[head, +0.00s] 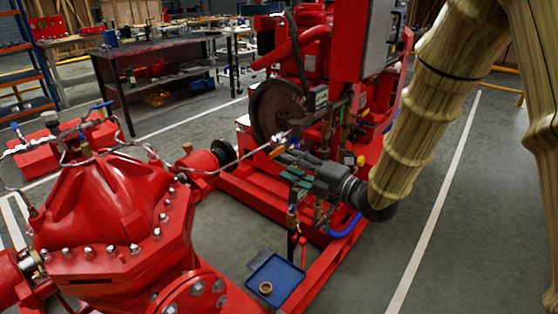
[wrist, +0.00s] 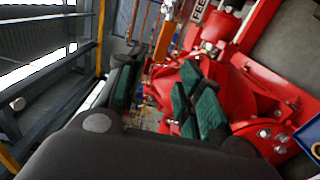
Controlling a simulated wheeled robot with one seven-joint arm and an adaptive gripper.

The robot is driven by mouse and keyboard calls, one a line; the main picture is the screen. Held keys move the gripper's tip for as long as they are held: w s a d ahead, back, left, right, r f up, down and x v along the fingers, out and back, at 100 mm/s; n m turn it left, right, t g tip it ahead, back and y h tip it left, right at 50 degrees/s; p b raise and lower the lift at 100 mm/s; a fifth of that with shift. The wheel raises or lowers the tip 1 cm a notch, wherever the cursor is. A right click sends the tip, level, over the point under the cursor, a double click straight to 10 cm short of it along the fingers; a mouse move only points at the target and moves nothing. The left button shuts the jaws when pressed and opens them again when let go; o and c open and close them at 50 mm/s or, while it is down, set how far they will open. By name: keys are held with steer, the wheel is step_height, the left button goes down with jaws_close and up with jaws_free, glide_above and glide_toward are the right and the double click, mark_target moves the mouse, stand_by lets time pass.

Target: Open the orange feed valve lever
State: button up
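In the head view a small orange piece (head: 277,151), apparently the same lever, shows just beyond my fingertips. My gripper (head: 293,170) reaches left beside the red pumpset. In the wrist view its green-padded fingers (wrist: 155,92) stand apart with nothing held between them. The lever lies past the fingertips, in line with the gap. Whether a finger touches it cannot be told. The valve body is mostly hidden.
Red pump casing (head: 120,215) fills the left foreground, with a thin metal pipe running toward the gripper. The engine flywheel (head: 277,111) stands close behind. A blue tray (head: 284,279) with a brass ring (head: 265,288) lies below. A blue hose (head: 345,229) hangs under my wrist.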

steer(key=shift+v, duration=2.4)
